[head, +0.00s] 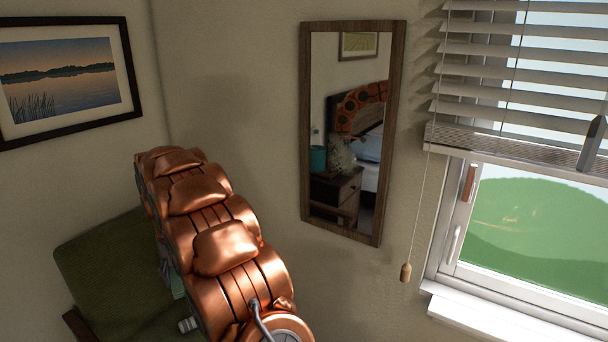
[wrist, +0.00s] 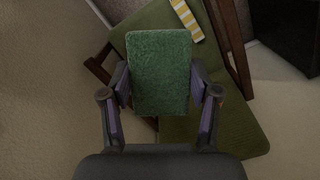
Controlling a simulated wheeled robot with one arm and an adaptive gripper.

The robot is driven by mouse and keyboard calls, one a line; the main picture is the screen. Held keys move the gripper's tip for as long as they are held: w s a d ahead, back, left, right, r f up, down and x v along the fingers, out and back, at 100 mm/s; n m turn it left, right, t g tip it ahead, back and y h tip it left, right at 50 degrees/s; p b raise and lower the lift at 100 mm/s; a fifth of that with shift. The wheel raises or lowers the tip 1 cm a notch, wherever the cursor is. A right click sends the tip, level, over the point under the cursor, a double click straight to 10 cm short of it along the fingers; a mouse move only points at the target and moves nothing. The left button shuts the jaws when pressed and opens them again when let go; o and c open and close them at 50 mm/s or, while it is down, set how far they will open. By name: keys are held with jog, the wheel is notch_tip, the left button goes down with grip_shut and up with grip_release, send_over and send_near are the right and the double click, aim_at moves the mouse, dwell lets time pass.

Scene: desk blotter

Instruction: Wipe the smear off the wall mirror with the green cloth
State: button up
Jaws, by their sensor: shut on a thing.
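The wall mirror (head: 325,70) hangs upright in a brown wooden frame in the head view. A pale greyish patch (head: 341,154) shows in the lower middle of its glass; I cannot tell for sure whether it is the smear or a reflection. In the wrist view my gripper (wrist: 160,88) is shut on the green cloth (wrist: 160,62), which is held flat between the two fingers. In the head view my copper arm hides most of the gripper and cloth. The gripper is apart from the mirror, low and to its left.
A green chair (head: 95,270) stands at the lower left, below a framed lake picture (head: 62,75). Right of the mirror are a blind cord with a wooden knob (head: 405,272), a window (head: 530,225) and blinds (head: 480,70).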

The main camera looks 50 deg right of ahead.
jog(key=s+d+r+m+t+h+b, duration=0.1)
jog(key=d+r+m+t+h+b, duration=0.25)
jog(key=d, duration=0.85)
jog(key=m+g+h+b, duration=0.3)
jog(key=m+h+b, duration=0.2)
jog(key=m+h, duration=0.45)
send_near(326, 160)
notch_tip(326, 160, down, 3)
jog(key=a, duration=0.2)
jog(key=shift+n+h, duration=0.3)
jog(key=shift+n, duration=0.1)
jog(key=shift+d+p, duration=2.75)
jog(key=shift+d, duration=0.1)
jog(key=shift+d+b, duration=0.4)
jog(key=shift+d, duration=0.55)
